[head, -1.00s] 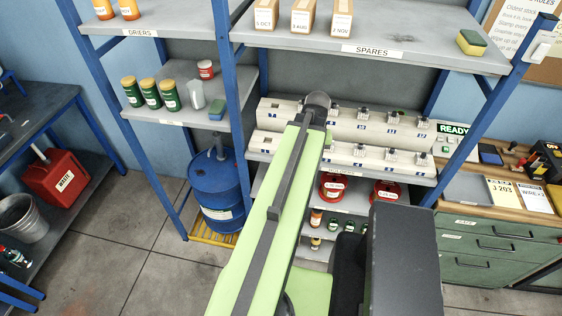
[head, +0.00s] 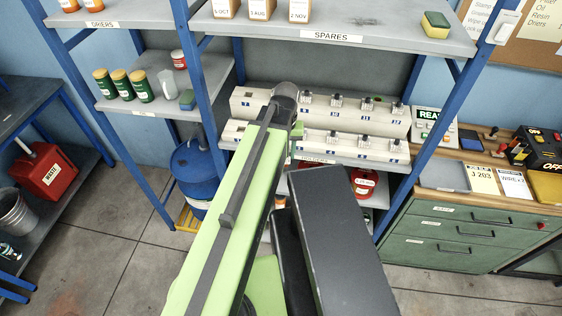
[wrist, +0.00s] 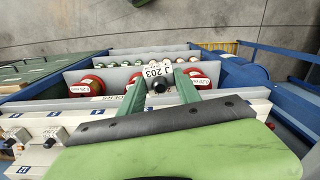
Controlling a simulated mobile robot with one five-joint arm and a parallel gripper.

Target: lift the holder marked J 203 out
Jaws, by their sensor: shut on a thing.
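The holder marked J 203 (wrist: 158,70) shows in the wrist view, with its white label and a dark round knob below it. My gripper (wrist: 159,87) has its two green fingers on either side of it, shut on it. In the picture the holder lies past the front edge of the white numbered rack (wrist: 30,137). Its lower end is hidden, and I cannot tell its height. In the head view the rack (head: 390,122) stands on the middle shelf. My arm's end covers part of it, and the holder cannot be made out there.
Red tins (wrist: 86,86) stand on the lower shelf. Blue posts (head: 408,165) flank the rack. The spares shelf (head: 340,32) is above it. At right is a bench with a READY box (head: 432,125), a J 203 card (head: 481,179) and a grey plate (head: 443,176).

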